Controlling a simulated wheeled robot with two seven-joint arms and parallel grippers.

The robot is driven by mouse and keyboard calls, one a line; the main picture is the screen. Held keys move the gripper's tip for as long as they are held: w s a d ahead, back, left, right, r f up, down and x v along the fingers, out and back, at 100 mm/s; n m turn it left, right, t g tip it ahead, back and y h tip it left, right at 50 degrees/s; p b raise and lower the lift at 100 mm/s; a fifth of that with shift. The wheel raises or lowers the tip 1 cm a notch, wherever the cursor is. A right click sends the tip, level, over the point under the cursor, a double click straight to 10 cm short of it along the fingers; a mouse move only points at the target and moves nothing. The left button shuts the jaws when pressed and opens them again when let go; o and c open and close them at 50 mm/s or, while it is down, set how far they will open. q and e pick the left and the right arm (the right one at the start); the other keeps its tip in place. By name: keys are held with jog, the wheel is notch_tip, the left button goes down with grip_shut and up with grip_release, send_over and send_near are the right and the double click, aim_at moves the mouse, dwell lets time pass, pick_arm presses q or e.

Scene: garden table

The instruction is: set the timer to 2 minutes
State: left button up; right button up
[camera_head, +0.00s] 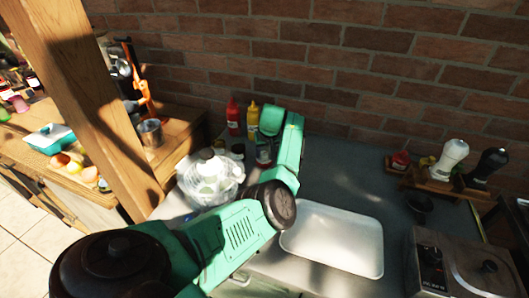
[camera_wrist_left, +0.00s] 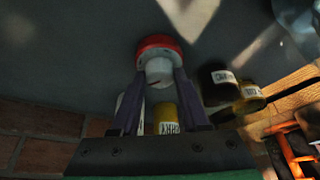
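A small round object with a red rim and a white middle part, which looks like the timer (camera_wrist_left: 158,60), is at the fingertips of my left gripper (camera_wrist_left: 160,76) in the left wrist view. The two dark fingers lie on either side of the white part; whether they press on it I cannot tell. In the head view my left gripper (camera_head: 268,138) reaches down to the counter beside the wall, with a small red-and-pale object below it. The timer's scale and setting are not readable. My right gripper is not in view.
A red bottle (camera_head: 233,117) and a yellow bottle (camera_head: 253,120) stand by the brick wall, close to my left gripper. A clear glass vessel (camera_head: 208,180) stands to the left. A white tray (camera_head: 335,240) lies to the right, near a grey appliance (camera_head: 450,265).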

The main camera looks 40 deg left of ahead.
pick_arm(q)
grip_shut()
jog(key=shift+r+p, duration=0.25)
jog(key=shift+p, duration=0.35)
jog(key=shift+m+p, duration=0.4)
jog(key=shift+a+f, duration=0.1)
jog(key=shift+f, duration=0.1)
jog(key=o, duration=0.8)
grip_release()
jog(key=shift+o, duration=0.2)
jog(key=b+v, duration=0.3)
jog(key=v, duration=1.1)
jog(key=shift+s+r, duration=0.2)
jog(key=shift+r, duration=0.1)
